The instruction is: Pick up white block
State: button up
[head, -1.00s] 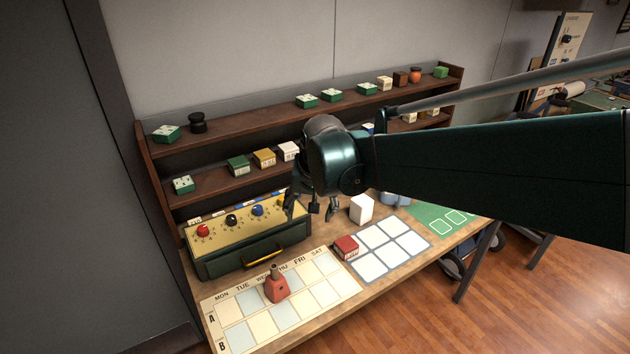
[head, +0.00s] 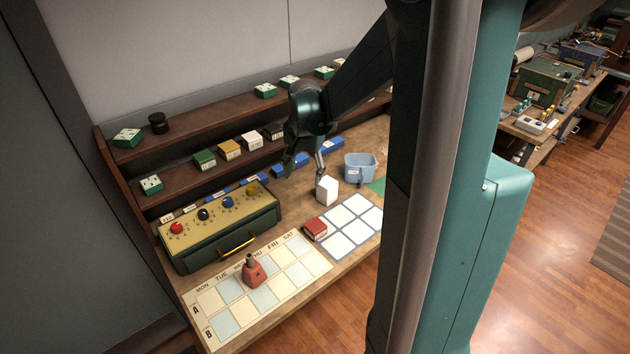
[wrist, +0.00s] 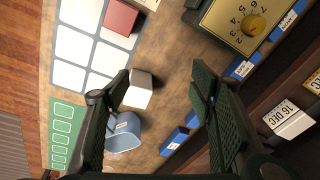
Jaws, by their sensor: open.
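The white block (head: 327,190) stands on the bench between the blue bin and the red box. In the wrist view the white block (wrist: 139,92) shows between my two fingers, close to the left one. My gripper (head: 304,168) is open and empty, with its fingers pointing down behind and slightly left of the block in the head view. It also shows in the wrist view (wrist: 160,78), fingers wide apart. I cannot tell the exact gap between the fingers and the block.
A blue bin (head: 360,166) stands just right of the block. A red box (head: 315,229) sits by a mat of white squares (head: 340,247). A knobbed box (head: 222,232) is left, behind a calendar board (head: 228,318) holding a red piece. Shelves (head: 195,176) run along the back.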

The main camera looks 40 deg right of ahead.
aim_at(327, 182)
jog(key=d+f+m+p, duration=0.1)
jog(key=d, duration=0.2)
jog(key=w+d+f+m+p, duration=0.1)
jog(key=d+f+p, duration=0.1)
jog(key=d, duration=0.2)
jog(key=d+f+m+g+p, duration=0.1)
jog(key=d, duration=0.2)
jog(key=shift+w+d+f, duration=0.2)
jog(key=shift+d+f+m+y+p, duration=0.3)
jog(key=shift+d+f+m+p, duration=0.15)
jog(key=shift+d, duration=0.1)
jog(key=shift+f, duration=0.1)
jog(key=shift+f, duration=1.15)
jog(key=shift+s+f, duration=0.2)
jog(key=shift+f, duration=2.4)
jog(key=c, duration=0.8)
